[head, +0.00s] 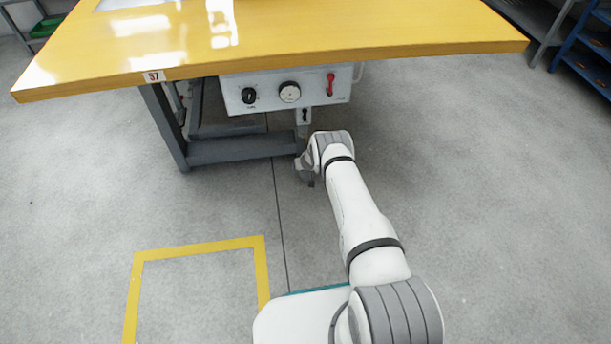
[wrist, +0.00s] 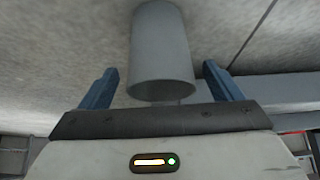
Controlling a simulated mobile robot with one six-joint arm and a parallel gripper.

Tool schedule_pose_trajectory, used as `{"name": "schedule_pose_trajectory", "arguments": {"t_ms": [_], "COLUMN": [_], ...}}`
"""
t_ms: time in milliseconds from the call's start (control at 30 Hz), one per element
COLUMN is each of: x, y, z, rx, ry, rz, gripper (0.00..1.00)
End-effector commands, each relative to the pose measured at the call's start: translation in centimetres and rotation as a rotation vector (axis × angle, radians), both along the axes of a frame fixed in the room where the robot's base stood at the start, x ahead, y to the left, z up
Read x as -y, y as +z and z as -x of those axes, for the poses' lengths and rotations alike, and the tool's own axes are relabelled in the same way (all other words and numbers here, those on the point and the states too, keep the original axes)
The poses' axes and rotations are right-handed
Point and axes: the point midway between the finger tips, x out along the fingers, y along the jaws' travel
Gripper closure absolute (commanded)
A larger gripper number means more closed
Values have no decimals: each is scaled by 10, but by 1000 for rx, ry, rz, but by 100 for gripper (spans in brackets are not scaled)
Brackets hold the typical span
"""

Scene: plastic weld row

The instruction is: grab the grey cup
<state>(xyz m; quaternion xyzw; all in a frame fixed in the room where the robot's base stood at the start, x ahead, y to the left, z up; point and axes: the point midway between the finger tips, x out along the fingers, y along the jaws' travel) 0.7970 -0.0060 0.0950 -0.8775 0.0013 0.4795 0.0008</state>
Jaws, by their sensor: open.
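The grey cup (wrist: 162,45) shows in the wrist view as a plain cylinder, its round rim end towards my gripper body. It appears between the two blue fingers of my gripper (wrist: 160,67), with a gap on each side. Neither finger visibly touches it. My gripper is open. In the head view my gripper (head: 305,172) is low in front of the workbench, beside its lower frame, and my wrist covers most of it. I cannot make out the cup in the head view.
The yellow-topped workbench (head: 290,35) overhangs the area near my gripper. A white control box (head: 268,90) with knobs and a red lever hangs under it, above a grey lower frame (head: 240,150). A yellow floor outline (head: 200,248) lies at the left. Floor at the right is clear.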

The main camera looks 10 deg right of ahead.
Motion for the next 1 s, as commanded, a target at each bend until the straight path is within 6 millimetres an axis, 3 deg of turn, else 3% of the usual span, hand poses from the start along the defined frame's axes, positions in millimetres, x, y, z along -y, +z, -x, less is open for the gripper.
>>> {"name": "schedule_pose_trajectory", "arguments": {"t_ms": [300,1000], "x": [-1,-2], "y": [0,-1], "z": [0,0], "rx": [-1,-1], "ry": [1,3], "rz": [1,1], "gripper": [14,72]}}
